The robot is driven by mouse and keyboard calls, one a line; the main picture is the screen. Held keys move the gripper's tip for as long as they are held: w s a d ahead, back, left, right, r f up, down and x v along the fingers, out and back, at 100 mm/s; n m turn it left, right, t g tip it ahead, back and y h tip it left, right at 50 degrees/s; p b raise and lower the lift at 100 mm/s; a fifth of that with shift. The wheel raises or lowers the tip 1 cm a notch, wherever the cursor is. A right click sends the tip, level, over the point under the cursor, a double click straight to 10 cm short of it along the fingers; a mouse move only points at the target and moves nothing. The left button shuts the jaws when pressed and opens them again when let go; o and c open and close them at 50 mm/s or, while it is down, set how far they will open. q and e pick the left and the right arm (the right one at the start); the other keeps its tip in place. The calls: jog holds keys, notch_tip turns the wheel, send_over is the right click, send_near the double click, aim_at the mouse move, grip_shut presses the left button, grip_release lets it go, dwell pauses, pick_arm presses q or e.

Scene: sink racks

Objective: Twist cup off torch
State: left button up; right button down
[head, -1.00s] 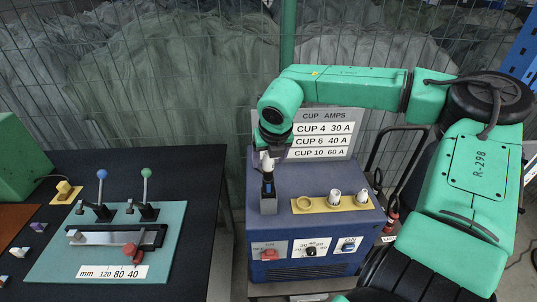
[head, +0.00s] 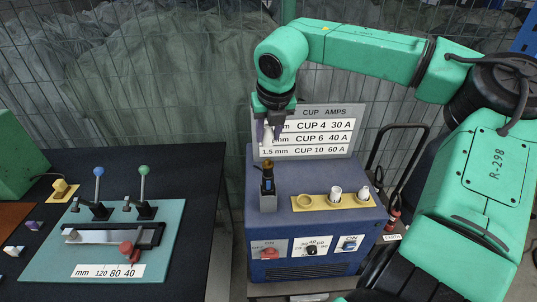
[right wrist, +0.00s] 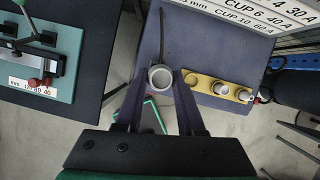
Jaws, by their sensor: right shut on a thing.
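My right gripper (head: 270,126) is shut on a white cup (head: 267,139) above the torch. The torch (head: 267,182) stands upright in a grey holder on the blue machine, its brass-coloured tip bare. A gap shows between cup and tip. In the right wrist view the cup (right wrist: 160,77) is a pale ring between the two fingertips (right wrist: 161,82); the torch cannot be made out there. My left gripper is not in view.
A yellow rack (head: 333,202) on the machine has an empty ring at left and two white cups (head: 336,193) at right. A sign (head: 325,130) stands behind. The dark table (head: 195,175) at left bears a teal lever board (head: 165,235).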

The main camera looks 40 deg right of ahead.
notch_tip(320, 180, up, 14)
notch_tip(320, 180, up, 6)
jog(key=p, duration=0.6)
send_over(268, 128)
jog(key=shift+d, duration=0.1)
jog(key=shift+f, duration=0.1)
dwell(0.7)
